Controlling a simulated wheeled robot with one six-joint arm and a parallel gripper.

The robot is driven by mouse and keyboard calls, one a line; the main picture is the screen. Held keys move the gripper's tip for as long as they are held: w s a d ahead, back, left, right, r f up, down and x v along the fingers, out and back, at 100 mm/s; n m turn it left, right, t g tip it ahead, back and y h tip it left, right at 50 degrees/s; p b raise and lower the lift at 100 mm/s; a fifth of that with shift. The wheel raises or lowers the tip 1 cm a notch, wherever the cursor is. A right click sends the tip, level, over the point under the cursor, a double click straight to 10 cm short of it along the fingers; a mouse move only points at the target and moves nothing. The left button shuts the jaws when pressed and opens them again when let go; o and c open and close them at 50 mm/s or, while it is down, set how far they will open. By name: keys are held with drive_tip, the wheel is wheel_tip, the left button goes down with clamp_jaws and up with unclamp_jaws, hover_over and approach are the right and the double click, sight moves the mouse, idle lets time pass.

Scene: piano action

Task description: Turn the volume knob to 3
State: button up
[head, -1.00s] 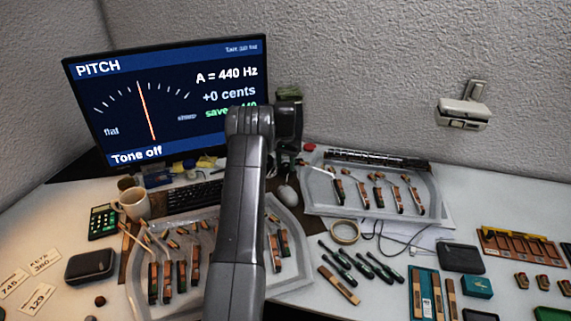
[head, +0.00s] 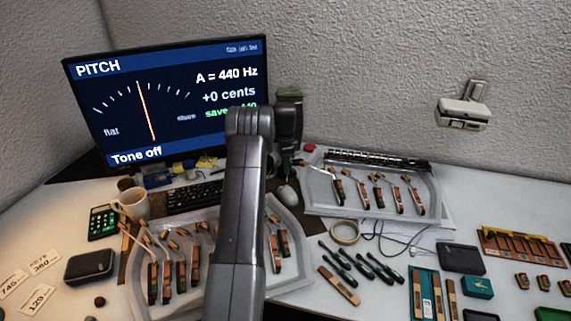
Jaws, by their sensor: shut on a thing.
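My gripper (head: 284,165) points down at the back of the desk, just right of the monitor (head: 165,95). It is mostly dark and partly hidden by my arm and wrist. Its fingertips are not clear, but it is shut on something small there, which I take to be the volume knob. The knob, its marks and its number cannot be seen. The monitor reads PITCH, A = 440 Hz, +0 cents and Tone off, with its needle near the middle of the dial.
A red button (head: 309,148) is right of my gripper, and a mouse (head: 287,193) is below it. A keyboard (head: 195,197) and mug (head: 133,205) are left. Clear trays (head: 432,205) of piano parts, tools and a tape ring (head: 345,233) crowd the desk.

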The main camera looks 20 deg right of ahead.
drive_tip(key=shift+r+m, duration=0.1)
drive_tip(key=shift+m, duration=1.5)
drive_tip(key=o, duration=1)
drive_tip(key=shift+c, duration=0.2)
wheel_tip(320, 180, up, 14)
drive_tip(key=shift+f, duration=0.2)
wheel_tip(320, 180, down, 14)
drive_tip(key=shift+r, duration=0.1)
drive_tip(key=shift+r, duration=0.1)
